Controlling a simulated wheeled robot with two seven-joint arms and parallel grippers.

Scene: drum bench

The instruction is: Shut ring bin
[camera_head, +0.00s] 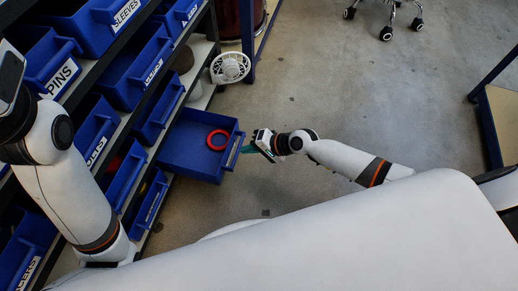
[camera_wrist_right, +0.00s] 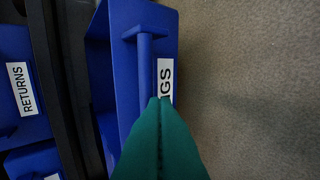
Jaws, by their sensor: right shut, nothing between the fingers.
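The ring bin (camera_head: 186,158) is a blue drawer pulled out from the lower shelf of the rack, with a red ring (camera_head: 218,140) lying inside. My right gripper (camera_head: 240,150) is at the bin's front face, its green fingers shut and empty. In the right wrist view the fingertips (camera_wrist_right: 160,100) overlap the bin's front beside its blue handle (camera_wrist_right: 145,75). They partly cover the white label (camera_wrist_right: 165,78), of which "GS" can be read. Whether the fingers touch the front cannot be told. My left arm is at the left edge; its gripper is out of frame.
The rack holds several other blue bins, such as the one labelled PINS (camera_head: 48,65). A white fan-like object (camera_head: 230,67) sits at the rack's far end. A wheeled chair base (camera_head: 388,20) stands far off. The floor right of the bin is clear.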

